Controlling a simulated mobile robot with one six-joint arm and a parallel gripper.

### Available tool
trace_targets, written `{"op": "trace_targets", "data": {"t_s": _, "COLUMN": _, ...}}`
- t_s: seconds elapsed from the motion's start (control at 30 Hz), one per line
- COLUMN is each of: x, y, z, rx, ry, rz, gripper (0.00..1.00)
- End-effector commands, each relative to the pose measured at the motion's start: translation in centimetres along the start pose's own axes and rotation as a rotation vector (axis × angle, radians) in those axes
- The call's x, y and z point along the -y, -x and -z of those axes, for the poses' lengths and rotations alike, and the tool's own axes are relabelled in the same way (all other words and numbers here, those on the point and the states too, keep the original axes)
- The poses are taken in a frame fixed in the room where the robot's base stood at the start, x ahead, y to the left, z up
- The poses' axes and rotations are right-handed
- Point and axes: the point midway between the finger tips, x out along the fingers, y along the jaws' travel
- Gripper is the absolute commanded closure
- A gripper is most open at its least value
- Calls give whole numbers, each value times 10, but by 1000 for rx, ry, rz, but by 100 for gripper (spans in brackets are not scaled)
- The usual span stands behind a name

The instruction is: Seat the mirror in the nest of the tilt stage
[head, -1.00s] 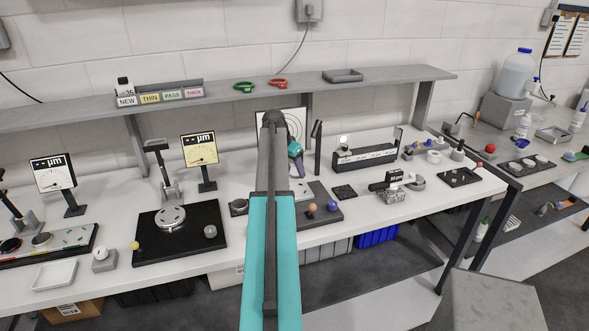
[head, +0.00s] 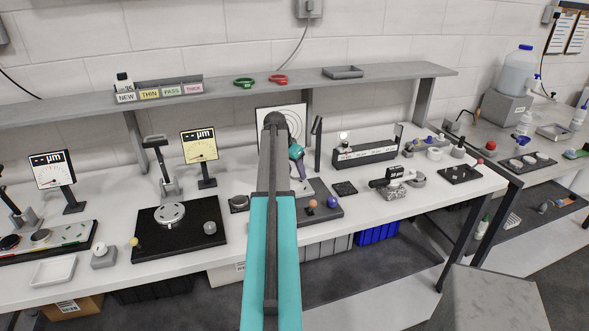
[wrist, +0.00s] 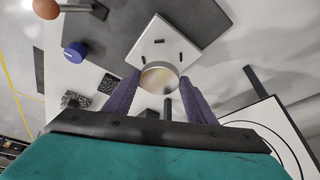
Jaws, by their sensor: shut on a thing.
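My gripper (head: 298,166) hangs over the tilt stage on the bench; its purple fingers also show in the wrist view (wrist: 159,85). They are shut on the round mirror (wrist: 159,79), a shiny, brownish disc with a pale rim, gripped at its sides. The tilt stage has a dark grey base (wrist: 112,32), an orange ball knob (wrist: 46,8) and a blue-purple knob (wrist: 75,54). Its white plate (wrist: 146,48) carries small black pins, just beyond the mirror. The mirror overlaps the plate's near edge in view; I cannot tell whether they touch. My arm hides part of the stage in the head view.
A target board (head: 265,118) stands behind my arm, close to the gripper. A black upright post (head: 316,138) is just right of it. A dark textured pad (head: 344,189) lies to the right of the stage. A grey shelf (head: 400,76) runs above the bench.

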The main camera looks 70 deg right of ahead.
Motion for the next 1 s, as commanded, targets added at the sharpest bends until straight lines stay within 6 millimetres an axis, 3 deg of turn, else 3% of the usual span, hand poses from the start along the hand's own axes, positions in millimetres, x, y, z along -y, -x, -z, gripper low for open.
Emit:
{"op": "trace_targets", "data": {"t_s": 0.5, "x": 0, "y": -30, "z": -12, "rx": 0, "ry": 0, "rz": 0, "gripper": 75}}
{"op": "trace_targets", "data": {"t_s": 1.0, "x": 0, "y": -34, "z": -14, "rx": 0, "ry": 0, "rz": 0, "gripper": 75}}
